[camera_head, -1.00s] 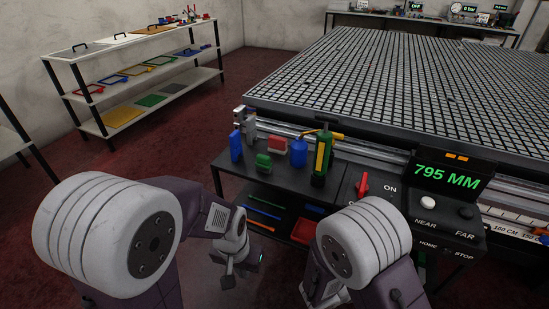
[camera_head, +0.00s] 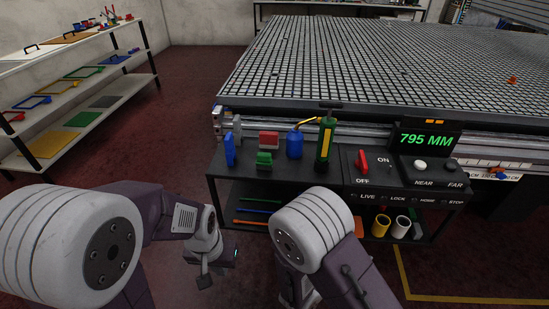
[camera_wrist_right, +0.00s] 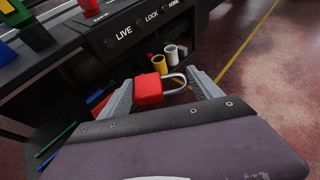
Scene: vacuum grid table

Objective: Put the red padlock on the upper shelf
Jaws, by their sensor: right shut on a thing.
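A red padlock (camera_wrist_right: 148,91) with a grey shackle is between the two grey fingers of my right gripper (camera_wrist_right: 161,79) in the right wrist view, and the gripper is shut on it. The padlock is held in the air in front of the black bench; it cannot be made out in the head view, where my right arm hides that gripper. My left gripper (camera_head: 218,270) hangs low in front of the bench, with nothing visible in it; its opening is unclear. A rack with several levels has its upper shelf (camera_head: 62,50) at the far left of the head view.
The black bench (camera_head: 217,160) carries a blue item (camera_head: 230,150), a green block (camera_head: 264,160), a red block (camera_head: 269,139), bottles and a control panel (camera_head: 405,178). Its lower level holds rods and yellow (camera_head: 381,226) and white cups (camera_head: 402,226). Red floor lies open toward the rack.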

